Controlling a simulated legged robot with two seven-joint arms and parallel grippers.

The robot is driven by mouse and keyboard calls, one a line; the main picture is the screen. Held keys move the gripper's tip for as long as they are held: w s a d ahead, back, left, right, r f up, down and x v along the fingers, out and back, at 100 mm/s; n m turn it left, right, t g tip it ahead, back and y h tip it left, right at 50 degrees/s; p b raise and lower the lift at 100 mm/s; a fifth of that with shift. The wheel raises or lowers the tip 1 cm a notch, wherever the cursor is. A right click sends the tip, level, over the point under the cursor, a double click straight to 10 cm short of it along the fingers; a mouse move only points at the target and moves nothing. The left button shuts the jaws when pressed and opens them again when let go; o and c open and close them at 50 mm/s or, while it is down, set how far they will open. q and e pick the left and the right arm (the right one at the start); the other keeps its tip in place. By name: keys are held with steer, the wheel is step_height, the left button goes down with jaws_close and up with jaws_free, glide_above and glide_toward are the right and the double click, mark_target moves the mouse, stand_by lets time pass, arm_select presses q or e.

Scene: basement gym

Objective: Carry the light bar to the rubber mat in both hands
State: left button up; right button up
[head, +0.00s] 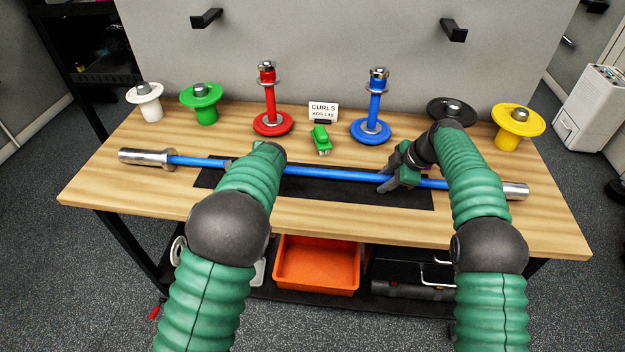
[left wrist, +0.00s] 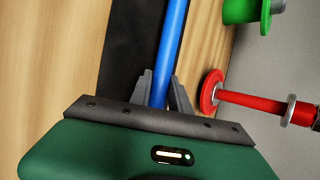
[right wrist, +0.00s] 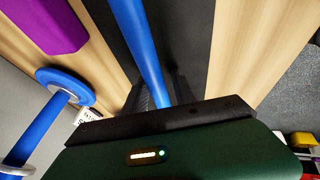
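The light bar (head: 330,172) is blue with silver ends and lies left to right over the bench, its right end lower in the picture. The black rubber mat (head: 320,196) lies flat on the bench under the bar's middle. I cannot tell whether the bar touches it. My right gripper (head: 388,181) is at the bar right of the middle; its fingers close on the bar (right wrist: 143,45) in the right wrist view. My left gripper is mostly hidden behind my arm in the head view; in the left wrist view its fingers (left wrist: 162,90) close on the bar (left wrist: 172,45) from both sides.
Behind the bar stand a red stand (head: 270,110), a blue stand (head: 373,110), a green clip (head: 320,138) and a card (head: 323,111). White (head: 146,103), green (head: 205,108), black (head: 466,109) and yellow (head: 515,124) disc-topped holders flank them. An orange bin (head: 317,270) sits below.

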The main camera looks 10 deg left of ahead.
arm_select(q)
steer(key=shift+s+d+f, duration=0.15)
steer(key=shift+s+f, duration=0.25)
steer(key=shift+f, duration=0.35)
arm_select(e)
steer(key=shift+s+f, duration=0.25)
steer(key=shift+f, duration=0.25)
arm_select(q)
steer(key=shift+d+r, duration=0.15)
steer(key=shift+r, duration=0.1)
arm_select(e)
steer(key=shift+f, duration=0.1)
arm_select(q)
steer(key=v, duration=0.8)
steer(key=shift+w+a+r, duration=0.2)
steer(key=shift+w+r, duration=0.2)
arm_select(e)
steer(key=shift+d+r, duration=0.1)
steer(key=shift+r, duration=0.2)
arm_select(q)
steer(key=shift+r, duration=0.15)
steer(key=shift+w, duration=0.15)
arm_select(e)
steer(key=v, duration=0.8)
steer(key=shift+w, duration=0.25)
arm_select(q)
steer(key=shift+a, duration=0.1)
arm_select(e)
steer(key=shift+r, duration=0.1)
steer(key=shift+r, duration=0.1)
